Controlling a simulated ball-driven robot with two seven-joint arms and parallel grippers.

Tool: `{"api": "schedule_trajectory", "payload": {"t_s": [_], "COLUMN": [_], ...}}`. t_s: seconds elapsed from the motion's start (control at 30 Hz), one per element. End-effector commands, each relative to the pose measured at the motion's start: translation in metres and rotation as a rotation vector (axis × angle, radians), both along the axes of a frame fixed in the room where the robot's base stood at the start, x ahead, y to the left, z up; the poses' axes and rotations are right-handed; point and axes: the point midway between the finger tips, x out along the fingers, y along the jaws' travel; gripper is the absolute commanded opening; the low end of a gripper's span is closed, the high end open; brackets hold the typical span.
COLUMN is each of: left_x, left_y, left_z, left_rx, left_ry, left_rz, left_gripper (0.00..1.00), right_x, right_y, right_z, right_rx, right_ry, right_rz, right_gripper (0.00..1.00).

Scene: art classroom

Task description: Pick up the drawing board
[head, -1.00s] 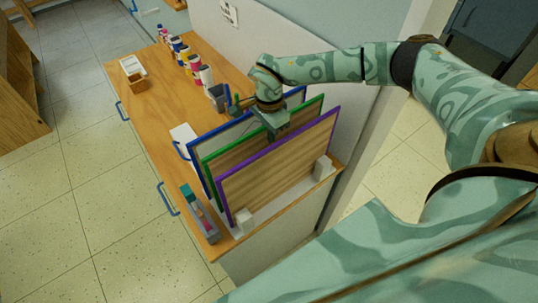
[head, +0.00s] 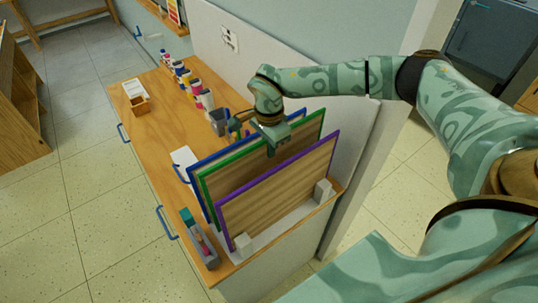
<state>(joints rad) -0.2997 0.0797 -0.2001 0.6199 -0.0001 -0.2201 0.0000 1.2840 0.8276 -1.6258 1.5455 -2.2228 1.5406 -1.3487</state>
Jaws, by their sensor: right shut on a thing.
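Three framed drawing boards stand in a row in a light grey rack (head: 243,244) at the near end of a wooden counter. The purple-framed board (head: 275,192) is nearest, the green-framed board (head: 240,174) is in the middle, and the blue-framed board (head: 215,155) is behind. My right gripper (head: 272,148) points down at the top edge of the green-framed board and is shut on it. That board stands upright, slightly raised compared with the other two. Its lower part is hidden behind the purple-framed board. My left gripper is not in view.
The counter top (head: 160,130) carries paint bottles (head: 200,95) along the wall, a dark cup (head: 218,122), a small wooden box (head: 140,104), a white sheet (head: 184,160) and a grey tray (head: 197,238) left of the rack. The wall is close behind the boards.

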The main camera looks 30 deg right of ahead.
Motion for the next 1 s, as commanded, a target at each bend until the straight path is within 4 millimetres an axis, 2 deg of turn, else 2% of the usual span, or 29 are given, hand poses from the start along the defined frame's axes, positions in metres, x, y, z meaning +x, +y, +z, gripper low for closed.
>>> {"api": "schedule_trajectory", "payload": {"t_s": [0.27,0.5,0.7,0.83,1.0], "left_x": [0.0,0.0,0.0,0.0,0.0], "left_y": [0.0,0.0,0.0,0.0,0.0], "left_z": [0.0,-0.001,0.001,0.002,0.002], "left_rx": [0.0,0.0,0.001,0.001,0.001], "left_ry": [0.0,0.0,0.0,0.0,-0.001], "left_rz": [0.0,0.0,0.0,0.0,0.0], "left_gripper": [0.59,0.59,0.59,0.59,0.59], "right_x": [0.002,0.002,0.001,0.001,0.0], "right_y": [0.0,0.0,0.0,0.0,0.0], "right_z": [0.071,0.15,0.206,0.228,0.241], "right_rx": [0.001,0.001,0.001,0.0,0.0], "right_ry": [-0.008,-0.01,-0.007,-0.005,-0.002], "right_rz": [0.0,0.0,0.0,0.001,0.0], "right_gripper": [0.0,0.0,0.0,0.0,0.0]}}
